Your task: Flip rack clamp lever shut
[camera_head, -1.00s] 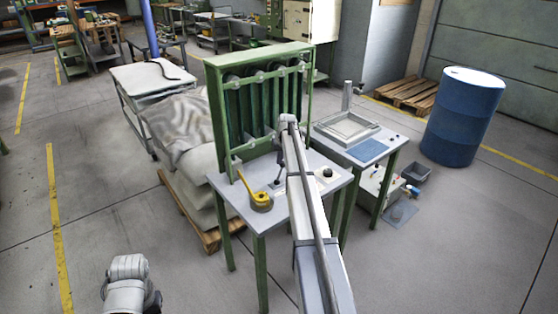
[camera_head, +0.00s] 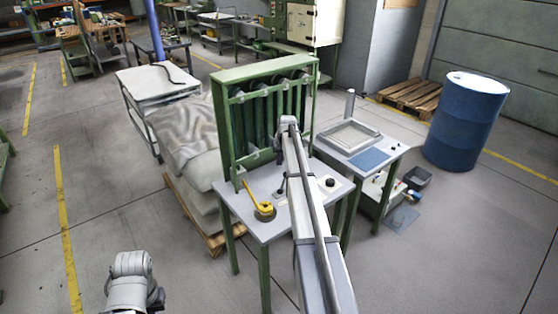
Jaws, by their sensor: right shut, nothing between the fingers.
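The green rack (camera_head: 218,130) stands upright on a small grey table (camera_head: 240,208), with dark panels (camera_head: 262,115) in its frame. A yellow lever (camera_head: 251,192) rises from a round yellow base (camera_head: 265,211) at the table's left front and leans up to the left, close to the rack's left post. I cannot tell if it is the clamp lever. My right gripper (camera_head: 280,157) hangs in front of the rack, right of and above the yellow lever, apart from it; it is shut and empty. My left arm's end (camera_head: 131,285) is low at the left, away from the table; its fingers are not clear.
A black knob (camera_head: 329,182) sits on the table's right. A second table with a grey tray (camera_head: 348,137) and blue mat (camera_head: 369,158) stands to the right. Sacks on a pallet (camera_head: 190,140) lie behind left. A blue drum (camera_head: 466,122) stands far right. The left floor is clear.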

